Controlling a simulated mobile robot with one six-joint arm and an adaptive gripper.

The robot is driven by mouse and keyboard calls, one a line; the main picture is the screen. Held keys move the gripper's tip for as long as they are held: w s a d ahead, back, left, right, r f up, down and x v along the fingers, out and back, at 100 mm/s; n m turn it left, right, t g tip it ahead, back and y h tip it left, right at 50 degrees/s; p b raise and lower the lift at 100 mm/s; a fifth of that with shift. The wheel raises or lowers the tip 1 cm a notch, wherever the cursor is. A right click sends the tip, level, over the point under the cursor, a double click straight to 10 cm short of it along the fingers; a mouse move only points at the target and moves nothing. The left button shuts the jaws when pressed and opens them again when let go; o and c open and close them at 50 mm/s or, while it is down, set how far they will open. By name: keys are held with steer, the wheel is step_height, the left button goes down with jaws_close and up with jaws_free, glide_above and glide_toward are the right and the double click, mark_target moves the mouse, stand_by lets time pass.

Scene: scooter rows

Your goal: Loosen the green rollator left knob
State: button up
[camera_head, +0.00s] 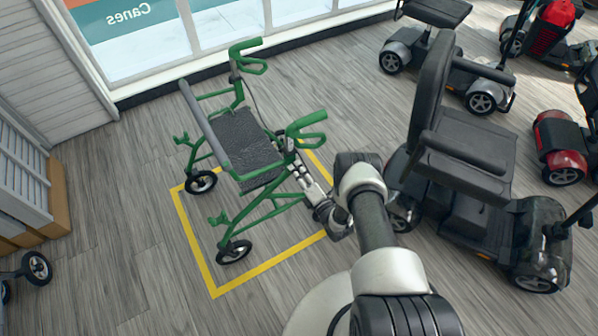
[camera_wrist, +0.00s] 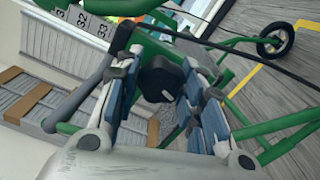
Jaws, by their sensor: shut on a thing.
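The green rollator (camera_head: 237,140) stands upright with a dark seat and two green handles. My gripper (camera_head: 287,151) reaches its handle post on the near right side, just below the nearer handle (camera_head: 306,130). In the wrist view, the black knob (camera_wrist: 163,82) sits between the blue-padded fingers of my gripper (camera_wrist: 167,75), and they are shut on it. Green tubes and a grey tube with number marks (camera_wrist: 97,28) run close beside the fingers. In the head view the knob is too small and covered to make out clearly.
Yellow floor tape (camera_head: 268,266) outlines a square around the rollator. A dark mobility scooter (camera_head: 470,190) stands close to the right of my arm, with more scooters behind it. A slatted shelf (camera_head: 25,170) is at the left.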

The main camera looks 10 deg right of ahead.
steer(key=shift+n, duration=0.6)
steer(key=o, duration=1.1)
steer(key=v, duration=1.2)
steer(key=shift+s, duration=0.1)
